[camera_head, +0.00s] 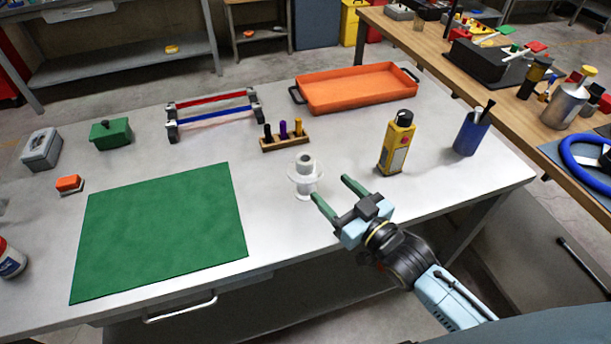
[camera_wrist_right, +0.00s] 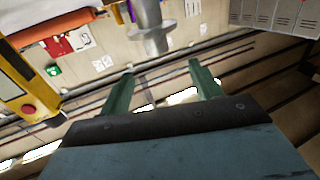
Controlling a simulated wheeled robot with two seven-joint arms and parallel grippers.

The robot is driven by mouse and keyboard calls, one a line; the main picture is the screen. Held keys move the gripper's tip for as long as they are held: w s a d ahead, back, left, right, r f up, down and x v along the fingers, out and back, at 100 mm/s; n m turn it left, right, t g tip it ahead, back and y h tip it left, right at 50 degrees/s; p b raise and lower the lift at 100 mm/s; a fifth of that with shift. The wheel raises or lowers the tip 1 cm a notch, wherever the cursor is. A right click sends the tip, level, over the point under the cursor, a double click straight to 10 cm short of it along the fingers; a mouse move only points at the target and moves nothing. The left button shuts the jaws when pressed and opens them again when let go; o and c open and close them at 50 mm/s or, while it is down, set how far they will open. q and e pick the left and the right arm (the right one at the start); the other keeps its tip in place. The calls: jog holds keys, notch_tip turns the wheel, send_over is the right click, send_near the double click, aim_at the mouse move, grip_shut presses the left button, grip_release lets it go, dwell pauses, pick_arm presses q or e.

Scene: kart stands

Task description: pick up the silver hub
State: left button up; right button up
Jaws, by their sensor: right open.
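The silver hub (camera_head: 306,172) stands upright on the grey table, a pale spool shape with a wide flange. My right gripper (camera_head: 331,193) is open, its two green fingers pointing towards the hub from the lower right. The fingers are apart from each other and nothing shows between them. In the right wrist view the hub (camera_wrist_right: 152,30) is at the top, beyond the gap between the fingertips (camera_wrist_right: 160,72). My left gripper is not in view.
A green mat (camera_head: 160,232) lies to the left.

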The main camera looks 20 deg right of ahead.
aim_at(312, 165)
jog(key=x, duration=0.6)
jog(key=shift+w, duration=0.15)
jog(key=shift+d+x, duration=0.1)
jog(key=shift+x, duration=1.25)
jog(key=shift+d+x, duration=0.15)
jog(key=shift+x, duration=1.15)
jog(key=shift+w, duration=0.1)
grip_shut()
